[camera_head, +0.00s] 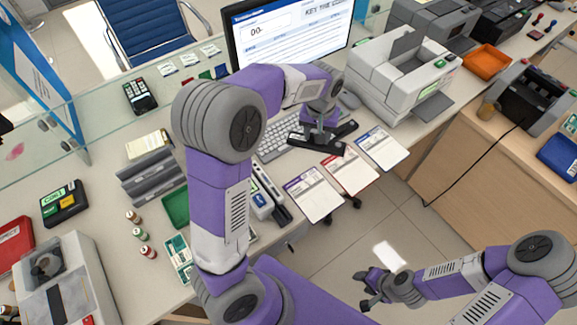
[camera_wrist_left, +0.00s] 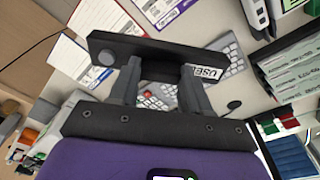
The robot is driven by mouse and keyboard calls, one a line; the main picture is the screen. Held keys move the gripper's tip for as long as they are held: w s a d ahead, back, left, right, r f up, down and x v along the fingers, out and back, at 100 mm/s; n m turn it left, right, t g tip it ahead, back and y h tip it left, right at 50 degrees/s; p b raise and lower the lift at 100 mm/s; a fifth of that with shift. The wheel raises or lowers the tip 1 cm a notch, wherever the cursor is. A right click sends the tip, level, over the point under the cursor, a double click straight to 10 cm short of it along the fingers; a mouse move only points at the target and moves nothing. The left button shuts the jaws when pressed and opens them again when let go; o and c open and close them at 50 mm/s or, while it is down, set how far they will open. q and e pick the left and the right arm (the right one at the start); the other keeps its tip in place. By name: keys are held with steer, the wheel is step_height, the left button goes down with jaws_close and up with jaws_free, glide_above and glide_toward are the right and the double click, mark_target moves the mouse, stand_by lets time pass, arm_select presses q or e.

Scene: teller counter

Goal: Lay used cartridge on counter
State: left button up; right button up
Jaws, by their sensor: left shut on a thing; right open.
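The used cartridge is a long black bar; it (camera_head: 332,146) shows in the head view in front of the monitor, over the keyboard's right end. In the left wrist view the cartridge (camera_wrist_left: 150,55) crosses between the fingers and carries a white label reading "USE", the rest cut off by a finger. My left gripper (camera_head: 318,134) is shut on it; its fingers (camera_wrist_left: 158,85) also show in the wrist view. The cartridge looks held above the counter (camera_head: 268,113); the exact gap is unclear. My right gripper (camera_head: 374,288) is open and empty, low over the floor.
A keyboard (camera_head: 277,146) lies beneath the cartridge. Several forms, including a red-edged one (camera_head: 350,172), lie along the front edge. A white printer (camera_head: 400,72) stands right of the monitor (camera_head: 290,32). A green tray (camera_head: 176,207) and grey trays (camera_head: 150,178) are left.

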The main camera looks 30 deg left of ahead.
mark_target(295, 139)
arm_select(q)
steer(key=w+a+f+n+y+b, duration=0.1)
steer(key=a+f+n+b, duration=0.3)
steer(key=a+f+n, duration=0.5)
steer(key=shift+n+g, duration=0.3)
steer(key=shift+n, duration=0.3)
steer(key=f+b, duration=0.1)
steer(key=f, duration=0.1)
steer(key=d+f+b, duration=0.1)
steer(key=f, duration=0.2)
steer(key=f+b, duration=0.1)
steer(key=f, duration=0.1)
steer(key=shift+w+d+f, duration=0.1)
steer(key=shift+d+f, duration=0.05)
steer(key=shift+f, duration=0.15)
steer(key=shift+f, duration=0.15)
steer(key=o, duration=1.1)
step_height(295, 139, up, 12)
steer(key=d+p, duration=0.1)
steer(key=p, duration=0.2)
steer(key=shift+s+d, duration=0.2)
steer(key=shift+s, duration=0.1)
